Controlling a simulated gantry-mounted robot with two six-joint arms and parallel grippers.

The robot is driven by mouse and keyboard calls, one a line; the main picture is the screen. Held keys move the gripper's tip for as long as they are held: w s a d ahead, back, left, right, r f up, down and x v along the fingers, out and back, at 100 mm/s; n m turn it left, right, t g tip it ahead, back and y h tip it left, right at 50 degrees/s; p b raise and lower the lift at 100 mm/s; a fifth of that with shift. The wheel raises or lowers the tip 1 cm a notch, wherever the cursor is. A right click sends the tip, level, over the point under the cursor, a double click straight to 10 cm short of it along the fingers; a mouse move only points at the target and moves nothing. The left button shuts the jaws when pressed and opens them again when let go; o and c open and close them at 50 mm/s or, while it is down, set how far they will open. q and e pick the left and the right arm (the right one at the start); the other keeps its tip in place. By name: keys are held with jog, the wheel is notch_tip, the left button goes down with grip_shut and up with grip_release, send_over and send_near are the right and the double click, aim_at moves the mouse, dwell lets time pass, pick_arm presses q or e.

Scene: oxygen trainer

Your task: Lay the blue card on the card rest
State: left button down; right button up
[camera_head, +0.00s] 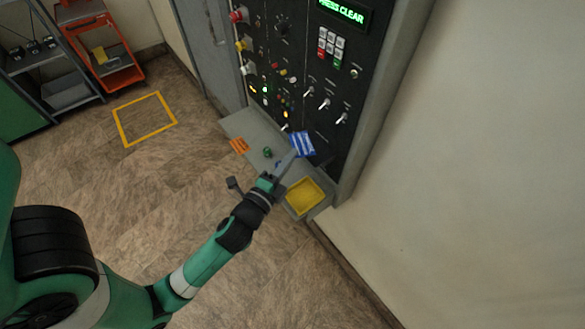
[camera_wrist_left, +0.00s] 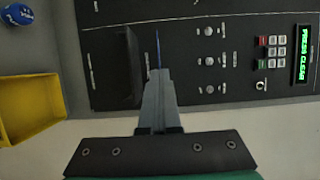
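The blue card (camera_head: 302,144), with white markings, is at the tips of my left gripper (camera_head: 291,157), above the shelf and close to the panel. In the left wrist view the fingers (camera_wrist_left: 158,85) are closed together, and the card shows edge-on as a thin blue line (camera_wrist_left: 158,50) between their tips. A dark block (camera_wrist_left: 132,65) stands out from the panel beside the card in that view; I cannot tell whether it is the card rest. The card appears clear of the shelf. My right gripper is not in view.
The grey shelf (camera_head: 240,125) holds an orange card (camera_head: 239,145), a green piece (camera_head: 267,152) and a yellow tray (camera_head: 304,195). A blue round piece (camera_wrist_left: 18,15) lies near the tray. The control panel (camera_head: 300,75) carries switches, a keypad and a lit display reading "PRESS CLEAR".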

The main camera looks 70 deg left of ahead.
pick_arm(q)
jog(key=shift+w+a+f+b, duration=0.15)
jog(key=shift+f+b, duration=0.35)
jog(key=shift+f, duration=0.25)
jog(key=shift+w+f+b, duration=0.15)
jog(key=shift+f+b, duration=0.35)
jog(key=shift+f, duration=0.25)
jog(key=shift+w+a+f+b, duration=0.15)
jog(key=shift+f+b, duration=0.35)
jog(key=shift+f, duration=0.25)
jog(key=c, duration=1.1)
grip_release()
jog(key=shift+c, duration=0.2)
jog(key=shift+r, duration=0.15)
jog(key=b+v, duration=0.3)
jog(key=v, duration=0.9)
